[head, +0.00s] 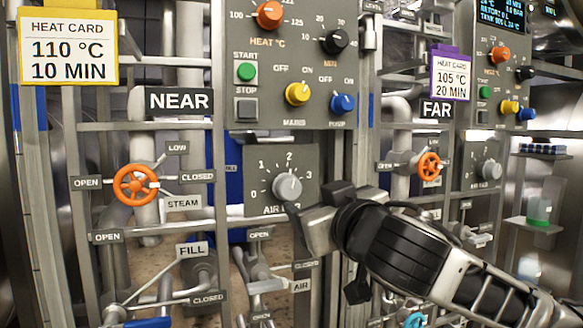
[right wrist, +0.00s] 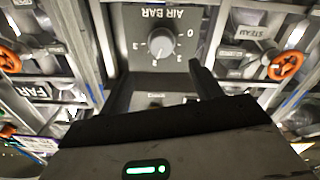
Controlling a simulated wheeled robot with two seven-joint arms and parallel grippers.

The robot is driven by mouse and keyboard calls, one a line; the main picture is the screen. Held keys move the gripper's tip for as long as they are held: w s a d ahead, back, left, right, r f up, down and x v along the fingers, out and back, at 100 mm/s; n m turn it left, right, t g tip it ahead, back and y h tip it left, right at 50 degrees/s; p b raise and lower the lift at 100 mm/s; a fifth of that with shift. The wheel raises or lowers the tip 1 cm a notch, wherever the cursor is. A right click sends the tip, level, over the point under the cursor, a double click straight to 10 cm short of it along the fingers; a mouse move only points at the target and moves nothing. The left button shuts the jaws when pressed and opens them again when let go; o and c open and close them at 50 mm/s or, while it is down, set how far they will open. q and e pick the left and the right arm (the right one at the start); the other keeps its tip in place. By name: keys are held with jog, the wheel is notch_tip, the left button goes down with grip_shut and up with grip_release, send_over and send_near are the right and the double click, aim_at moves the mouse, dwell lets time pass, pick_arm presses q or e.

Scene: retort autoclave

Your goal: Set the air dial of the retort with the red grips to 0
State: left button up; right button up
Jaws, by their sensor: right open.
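The near air dial (head: 287,187) is a grey knob on a dark plate marked AIR BAR, with 0 at its left and 2 at its top. Its light mark seems to point towards 2, but it is small. My right gripper (head: 312,203) is open and empty, just below and right of this knob. In the right wrist view the knob (right wrist: 160,43) shows upside down, beyond and between the two spread fingers, apart from them. A second grey air dial (head: 488,170) is on the far retort. No clearly red grips show. My left gripper is not in view.
The near retort carries an orange steam wheel (head: 135,184), a yellow knob (head: 297,93) and a blue knob (head: 342,103). Air valve levers and rails lie below the dial. The far retort has an orange wheel (head: 429,166). A shelf (head: 535,223) stands at right.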

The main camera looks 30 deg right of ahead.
aim_at(292, 189)
pick_arm(q)
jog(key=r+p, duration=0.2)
jog(key=p, duration=0.1)
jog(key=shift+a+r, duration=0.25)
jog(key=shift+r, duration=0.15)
pick_arm(e)
jog(key=x, duration=1.1)
jog(key=shift+a, duration=0.15)
jog(key=c, duration=1)
